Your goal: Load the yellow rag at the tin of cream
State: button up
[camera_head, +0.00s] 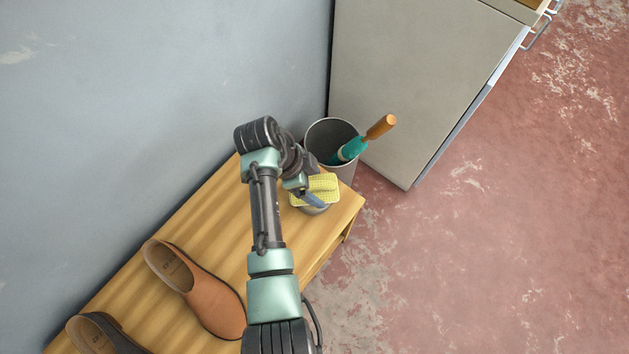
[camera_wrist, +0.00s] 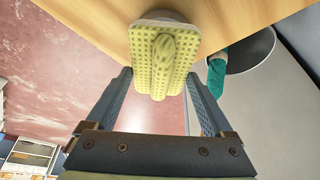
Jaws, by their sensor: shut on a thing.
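The yellow rag (camera_head: 321,184) is a dotted, waffle-textured cloth with a raised ridge along its middle; it also shows in the wrist view (camera_wrist: 188,48). My gripper (camera_wrist: 160,76) is shut on the rag, one dark blue finger at each side of it. In the head view my gripper (camera_head: 309,194) is over the far right end of the wooden bench. A grey round rim, likely the tin of cream (camera_head: 315,209), shows just under the rag. The rag hides most of it, so I cannot tell whether they touch.
The wooden bench (camera_head: 205,222) stands along the grey wall. A brown shoe (camera_head: 205,293) and a darker shoe (camera_head: 100,335) lie at its near end. A grey bin (camera_head: 343,171) holding a teal tool with an orange handle (camera_head: 381,127) stands beyond, beside a grey cabinet (camera_head: 420,75).

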jog(key=shift+r+p, duration=1.85)
jog(key=shift+r, duration=0.35)
jog(key=n, duration=0.2)
jog(key=r+n+t, duration=0.1)
jog(key=shift+w+r+n, duration=0.1)
jog(key=shift+w+n, duration=0.05)
jog(key=shift+n, duration=0.25)
jog(key=n, duration=0.1)
jog(key=r+n+t+y, duration=0.1)
jog(key=n, duration=0.1)
jog(key=shift+w+d+r+t, duration=0.1)
jog(key=shift+w+r+t, duration=0.05)
jog(key=shift+r+t, duration=0.15)
notch_tip(320, 180, up, 6)
jog(key=n+t+y, duration=0.1)
jog(key=n+y, duration=0.2)
jog(key=n, duration=0.7)
notch_tip(320, 180, up, 21)
jog(key=p, duration=2.4)
send_over(322, 183)
jog(key=s, duration=0.7)
jog(key=shift+a+f, duration=0.1)
jog(key=shift+a, duration=0.35)
